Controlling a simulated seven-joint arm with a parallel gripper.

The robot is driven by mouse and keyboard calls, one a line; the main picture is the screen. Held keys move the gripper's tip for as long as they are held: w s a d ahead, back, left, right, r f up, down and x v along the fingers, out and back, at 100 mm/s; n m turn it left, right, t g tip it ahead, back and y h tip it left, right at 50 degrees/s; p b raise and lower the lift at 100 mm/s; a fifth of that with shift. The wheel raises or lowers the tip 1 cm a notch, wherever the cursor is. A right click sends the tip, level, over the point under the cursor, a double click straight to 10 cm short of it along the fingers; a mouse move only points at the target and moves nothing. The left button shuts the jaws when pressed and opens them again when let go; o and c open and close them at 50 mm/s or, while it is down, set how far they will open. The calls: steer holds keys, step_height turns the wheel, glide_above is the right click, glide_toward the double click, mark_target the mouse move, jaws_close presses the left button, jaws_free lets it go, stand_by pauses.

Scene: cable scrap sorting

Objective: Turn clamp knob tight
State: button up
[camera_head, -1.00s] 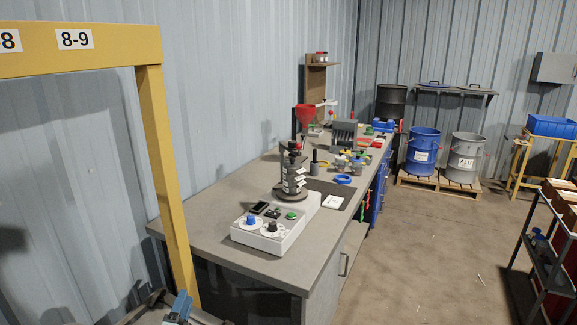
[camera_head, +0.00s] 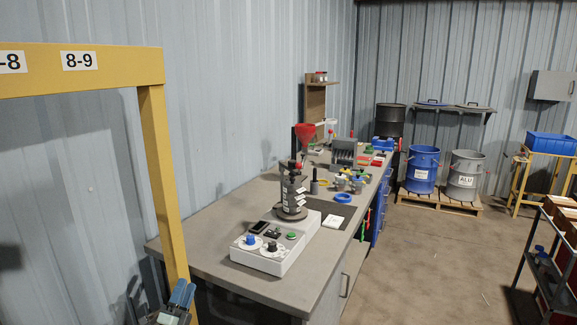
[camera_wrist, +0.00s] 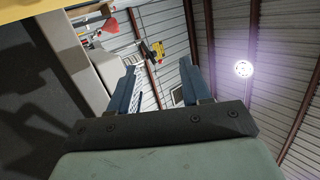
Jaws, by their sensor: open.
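A white-based bench machine (camera_head: 262,258) stands on the near part of the grey workbench. Its sloped panel carries a blue knob (camera_head: 250,240), a black knob (camera_head: 272,247) and a green button (camera_head: 292,236). Behind the panel rises a dark upright column (camera_head: 292,195) with pale labels and a small reddish part on top. I cannot tell which part is the clamp knob. My gripper (camera_head: 182,292) is low at the left, by the yellow post, well apart from the machine. In the wrist view my gripper (camera_wrist: 158,68) has its two blue fingers spread with nothing between them.
A red funnel (camera_head: 304,133), a blue ring (camera_head: 343,198) and small clamps are farther along the workbench (camera_head: 215,225). Blue (camera_head: 422,170) and grey (camera_head: 464,176) drums stand on a pallet. The floor right of the bench is open.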

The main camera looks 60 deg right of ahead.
steer(key=s+d+r+m+g+y, duration=0.6)
steer(key=s+d+r+m+g, duration=0.4)
steer(key=m, duration=0.4)
steer(key=s+d+r+m+g+y, duration=0.75)
steer(key=s+d+m+g, duration=0.25)
steer(key=s+m+g, duration=0.3)
steer(key=m+t+h, duration=0.2)
steer(key=m+t, duration=0.1)
steer(key=t, duration=0.2)
glide_toward(289, 161)
steer(key=shift+y, duration=0.25)
steer(key=x, duration=1)
steer(key=shift+w+d+f, duration=0.1)
steer(key=shift+w+f, duration=0.05)
steer(key=shift+f, duration=0.05)
steer(key=c, duration=0.8)
steer(key=shift+w, duration=0.1)
